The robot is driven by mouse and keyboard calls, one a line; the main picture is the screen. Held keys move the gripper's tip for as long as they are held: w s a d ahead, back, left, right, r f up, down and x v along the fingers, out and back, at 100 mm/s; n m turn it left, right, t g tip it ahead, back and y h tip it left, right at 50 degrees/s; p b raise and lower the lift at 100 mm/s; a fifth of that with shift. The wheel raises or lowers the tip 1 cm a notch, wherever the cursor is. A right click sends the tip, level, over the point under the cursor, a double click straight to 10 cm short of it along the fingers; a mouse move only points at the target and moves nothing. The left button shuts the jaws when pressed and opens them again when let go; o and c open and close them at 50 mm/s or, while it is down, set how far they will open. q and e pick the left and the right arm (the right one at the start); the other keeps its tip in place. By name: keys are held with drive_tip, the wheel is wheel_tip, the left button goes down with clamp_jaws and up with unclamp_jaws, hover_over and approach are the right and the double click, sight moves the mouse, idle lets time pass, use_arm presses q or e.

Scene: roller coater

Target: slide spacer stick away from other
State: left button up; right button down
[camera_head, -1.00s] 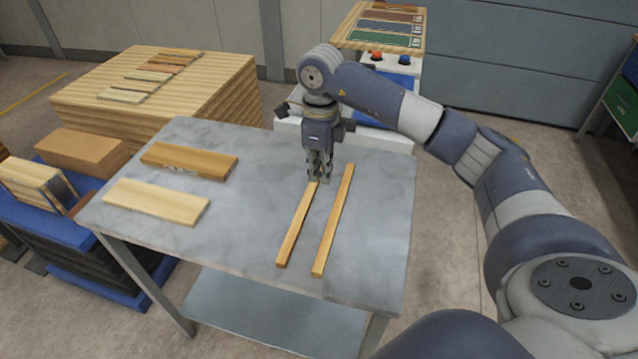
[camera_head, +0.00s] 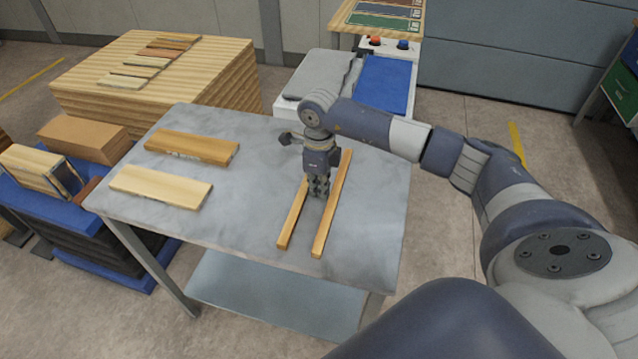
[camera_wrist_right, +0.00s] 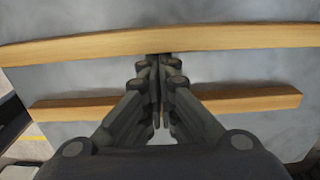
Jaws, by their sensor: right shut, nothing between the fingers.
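Two long, narrow wooden spacer sticks lie roughly side by side on the grey table, with a gap between them: a left stick (camera_head: 291,223) and a right stick (camera_head: 330,220). My right gripper (camera_head: 318,194) is shut and empty, pointing down between the sticks towards their far half. It hides part of the left stick's far end. In the right wrist view, the closed fingertips (camera_wrist_right: 160,62) sit at the edge of the upper stick (camera_wrist_right: 230,37); whether they touch it is unclear. The lower stick (camera_wrist_right: 70,109) passes behind the fingers. My left gripper is not in view.
The grey table (camera_head: 235,225) also holds a darker board (camera_head: 192,146) and a pale board (camera_head: 160,186) on its left. Bare tabletop lies between these boards and the sticks, and right of the sticks. A machine with a blue panel (camera_head: 385,82) stands behind.

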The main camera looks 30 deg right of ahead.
sight(344, 201)
drive_tip(key=shift+s+d, duration=0.1)
drive_tip(key=shift+d, duration=0.05)
drive_tip(key=s+d+b, duration=0.1)
drive_tip(key=s+d, duration=0.2)
drive_tip(key=shift+s, duration=0.35)
drive_tip(key=shift+s+d, duration=0.4)
drive_tip(key=shift+s, duration=0.05)
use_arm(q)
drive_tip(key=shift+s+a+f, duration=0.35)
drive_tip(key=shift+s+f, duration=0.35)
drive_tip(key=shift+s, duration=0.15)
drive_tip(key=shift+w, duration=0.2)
use_arm(e)
drive_tip(key=shift+r, duration=0.1)
